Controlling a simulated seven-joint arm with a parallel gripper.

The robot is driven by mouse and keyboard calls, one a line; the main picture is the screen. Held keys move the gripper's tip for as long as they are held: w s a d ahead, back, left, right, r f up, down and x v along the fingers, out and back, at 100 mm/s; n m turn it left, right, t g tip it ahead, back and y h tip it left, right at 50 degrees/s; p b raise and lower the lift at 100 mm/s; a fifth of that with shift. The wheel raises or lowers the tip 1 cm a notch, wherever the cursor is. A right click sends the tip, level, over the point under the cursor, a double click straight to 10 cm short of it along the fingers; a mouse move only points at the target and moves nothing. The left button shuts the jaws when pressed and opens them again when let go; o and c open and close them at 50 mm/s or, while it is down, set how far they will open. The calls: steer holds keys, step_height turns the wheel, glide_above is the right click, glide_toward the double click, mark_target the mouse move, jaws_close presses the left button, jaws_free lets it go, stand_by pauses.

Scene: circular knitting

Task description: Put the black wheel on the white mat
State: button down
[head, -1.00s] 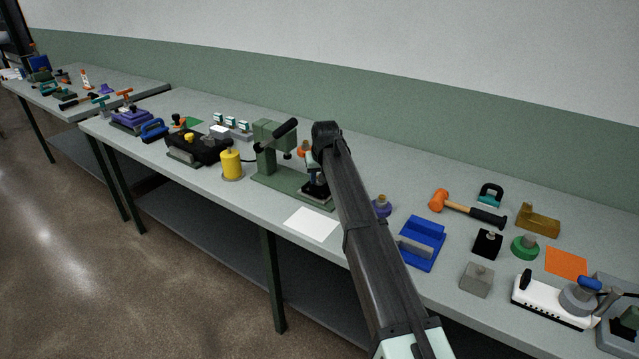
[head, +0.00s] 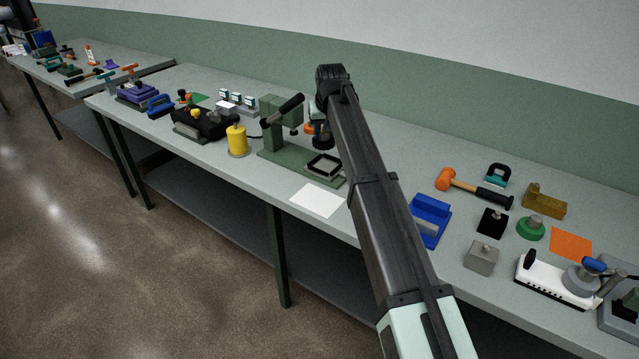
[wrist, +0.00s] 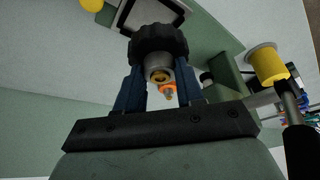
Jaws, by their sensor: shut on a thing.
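The black wheel (wrist: 158,42) is a dark, lobed knob with a grey hub. In the wrist view my gripper (wrist: 158,75) has its two blue fingers shut on it, one on each side of the hub. In the head view the gripper (head: 319,126) holds the wheel (head: 323,142) in the air above the square black-rimmed tray on the green press base. The white mat (head: 317,200) lies flat and bare at the table's front edge, in front of the tray. My arm covers part of the table to its right.
The green press (head: 275,125) with its black lever stands close left of my gripper. The black-rimmed tray (head: 325,166) looks empty. A yellow cylinder (head: 237,141) stands further left. A blue block (head: 429,220) lies right of my arm.

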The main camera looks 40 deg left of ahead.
steer(key=s+d+f, duration=0.2)
steer(key=s+d, duration=0.3)
steer(key=s, duration=0.6)
steer(key=shift+f, duration=4.9)
steer(key=shift+f, duration=0.15)
steer(key=c, duration=0.7)
jaws_free()
steer(key=v, duration=1.2)
